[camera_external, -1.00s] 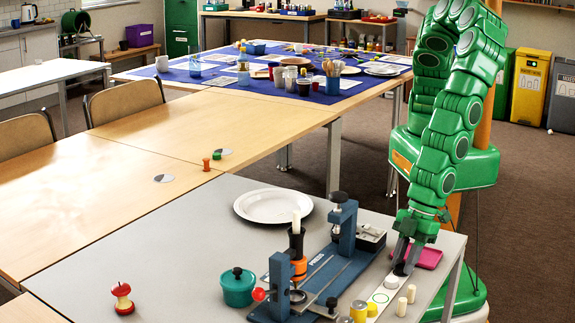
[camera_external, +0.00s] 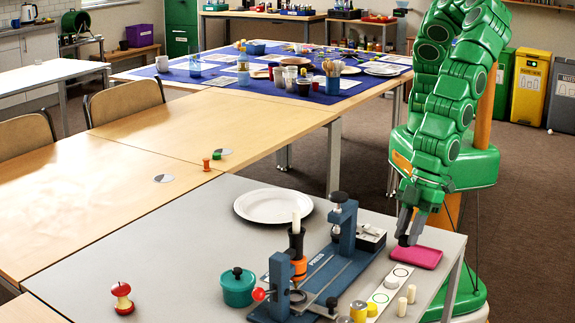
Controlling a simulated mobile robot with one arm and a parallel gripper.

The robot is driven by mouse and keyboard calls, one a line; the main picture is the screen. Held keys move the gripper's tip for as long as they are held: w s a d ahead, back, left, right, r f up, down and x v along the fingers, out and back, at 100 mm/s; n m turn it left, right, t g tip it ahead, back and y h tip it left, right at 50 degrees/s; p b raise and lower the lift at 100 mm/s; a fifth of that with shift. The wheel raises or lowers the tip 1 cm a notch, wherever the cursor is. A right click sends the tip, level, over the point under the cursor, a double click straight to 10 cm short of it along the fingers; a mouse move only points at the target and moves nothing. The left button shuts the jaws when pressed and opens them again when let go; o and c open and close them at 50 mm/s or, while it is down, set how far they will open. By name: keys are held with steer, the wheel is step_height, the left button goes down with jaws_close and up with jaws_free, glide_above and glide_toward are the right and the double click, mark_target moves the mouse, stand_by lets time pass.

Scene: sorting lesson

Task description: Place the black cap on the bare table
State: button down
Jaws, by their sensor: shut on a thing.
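My gripper (camera_external: 405,236) is shut on a small dark piece, the black cap (camera_external: 403,241), at its fingertips. The fingers hide most of the cap. The gripper is above the right side of the grey table (camera_external: 170,240), beside the left edge of a pink tray (camera_external: 417,257). I cannot tell exactly how high the cap is above the table. A white strip (camera_external: 392,283) with ring marks lies in front of it. Its far dark ring (camera_external: 401,271) is empty.
A blue press (camera_external: 325,265) stands left of the strip. Cream pegs (camera_external: 401,307) and yellow pieces (camera_external: 358,312) stand near the strip. A white plate (camera_external: 273,206), teal pot (camera_external: 238,287) and apple core (camera_external: 123,298) are farther left. The grey table's left middle is clear.

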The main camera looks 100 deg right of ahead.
steer(key=shift+r, duration=1.2)
